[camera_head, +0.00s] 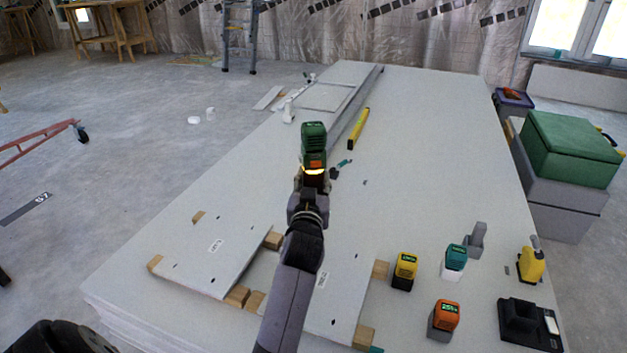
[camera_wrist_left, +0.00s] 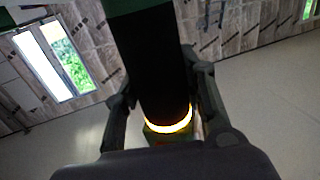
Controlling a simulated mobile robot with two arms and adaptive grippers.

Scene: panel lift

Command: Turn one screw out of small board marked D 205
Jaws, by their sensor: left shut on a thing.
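My left gripper (camera_head: 312,182) is shut on a green and black power tool (camera_head: 313,137) with an orange patch and a glowing ring. It holds the tool over the middle of the large white panel stack. In the left wrist view the tool's dark body (camera_wrist_left: 163,70) stands between the fingers (camera_wrist_left: 165,108). Two small boards lie on wooden blocks near the front: a left board (camera_head: 205,262) and a right board (camera_head: 345,290). Each has a small label, too small to read surely, and dark screw spots. My left arm covers part of the right board. My right gripper is not in view.
A yellow level (camera_head: 359,128) lies farther back. The right middle is clear.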

